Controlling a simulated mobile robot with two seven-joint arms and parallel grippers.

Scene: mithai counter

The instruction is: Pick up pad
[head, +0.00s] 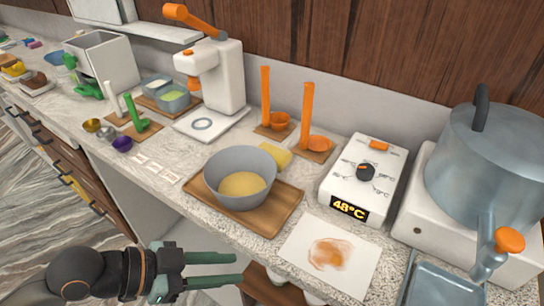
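A small yellow pad (275,155) lies just behind the grey bowl, near the back edge of the wooden board; the bowl partly hides it. The grey bowl (239,162) stands on the wooden board (261,219) and holds something yellow. My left gripper (238,269) is at the bottom of the head view, in front of the counter edge. Its two green fingers point right with a gap between them, and nothing shows between them. It is well apart from the pad. My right gripper is not in view.
A white unit reading 48°C (354,193), a stained white sheet (306,261) and a big lidded pot (480,165) stand to the right. Two orange-handled ladles (307,110) and a white press (224,80) are behind. Small white cards (155,168) lie left of the board.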

